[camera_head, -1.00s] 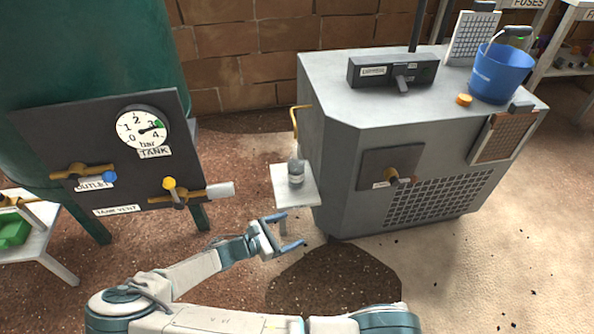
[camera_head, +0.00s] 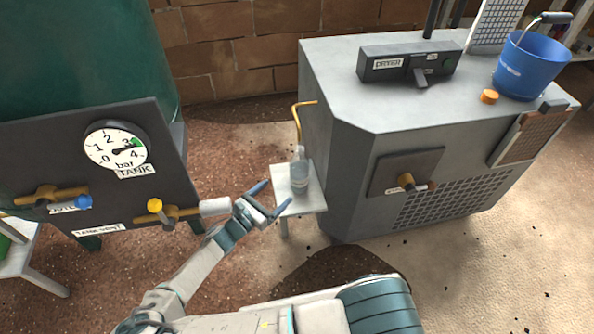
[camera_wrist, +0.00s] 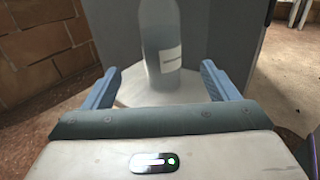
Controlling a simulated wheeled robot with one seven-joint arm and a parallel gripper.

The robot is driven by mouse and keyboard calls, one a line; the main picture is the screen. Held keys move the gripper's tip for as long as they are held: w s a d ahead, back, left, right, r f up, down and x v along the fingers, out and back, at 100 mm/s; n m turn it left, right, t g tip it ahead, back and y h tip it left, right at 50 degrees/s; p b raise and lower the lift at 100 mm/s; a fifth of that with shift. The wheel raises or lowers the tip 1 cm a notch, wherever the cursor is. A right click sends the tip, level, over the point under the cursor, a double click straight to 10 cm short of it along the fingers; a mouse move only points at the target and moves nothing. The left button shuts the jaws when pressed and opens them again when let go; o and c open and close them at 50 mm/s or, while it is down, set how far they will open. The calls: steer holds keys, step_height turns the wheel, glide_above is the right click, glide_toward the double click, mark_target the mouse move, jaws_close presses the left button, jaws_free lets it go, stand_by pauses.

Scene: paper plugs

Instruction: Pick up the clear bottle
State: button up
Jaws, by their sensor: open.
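The clear bottle (camera_head: 299,173) stands upright on a small white stand (camera_head: 311,201) beside the grey cabinet. It has a pale label. In the wrist view the bottle (camera_wrist: 161,42) is ahead, between the lines of the two fingers, with its top cut off by the frame. My gripper (camera_head: 274,196) is open and empty. It is just left of the stand, with its blue fingers pointing toward the bottle. I see no finger touching the bottle.
The grey cabinet (camera_head: 344,150) stands close to the right of the stand, with a thin yellow pipe (camera_head: 297,118) behind the bottle. The tank panel (camera_head: 60,135) with valves (camera_head: 160,212) is to the left. A blue bucket (camera_head: 530,68) sits on the cabinet.

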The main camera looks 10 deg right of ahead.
mark_target(292, 179)
steer(key=b+x, duration=0.1)
steer(key=x, duration=0.5)
steer(key=shift+s+d+f, duration=0.1)
steer(key=shift+s, duration=0.05)
steer(key=b+x, duration=0.1)
steer(key=x, duration=0.1)
steer(key=b+x, duration=0.1)
steer(key=x, duration=0.1)
steer(key=shift+w+d+f, duration=0.2)
steer(key=shift+w+d, duration=0.05)
steer(key=shift+w, duration=0.05)
steer(key=shift+w+d+r, duration=0.1)
steer(key=shift+w+d, duration=0.1)
steer(key=shift+d, duration=0.05)
steer(key=shift+c, duration=0.3)
steer(key=c, duration=0.9)
